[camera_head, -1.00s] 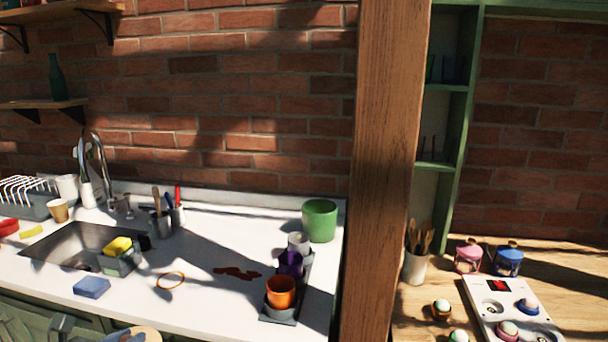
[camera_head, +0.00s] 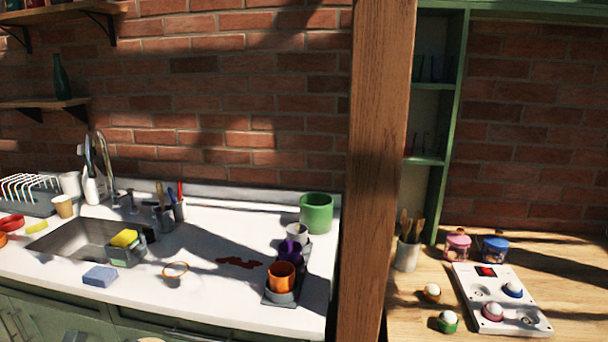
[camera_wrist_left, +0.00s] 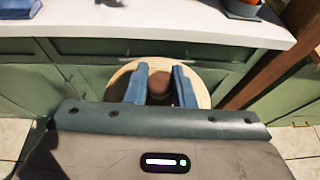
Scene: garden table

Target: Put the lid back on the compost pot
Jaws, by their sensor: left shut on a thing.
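The green pot (camera_head: 316,214), which I take to be the compost pot, stands upright and uncovered at the back right of the white counter in the head view. My left gripper (camera_wrist_left: 160,76) is shut on the brown knob of a round, pale wooden lid (camera_wrist_left: 204,93). In the left wrist view the lid is in front of the green cabinet doors, below the counter's front edge and apart from the pot. Only a sliver of the lid (camera_head: 151,340) shows at the bottom of the head view. My right gripper is out of view.
An orange cup (camera_head: 281,276), a purple item (camera_head: 290,250) and a white cup (camera_head: 297,234) stand on a dark tray in front of the pot. A wooden post (camera_head: 375,180) rises right of the counter. A dark red spill (camera_head: 238,263) lies mid-counter, left of the tray.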

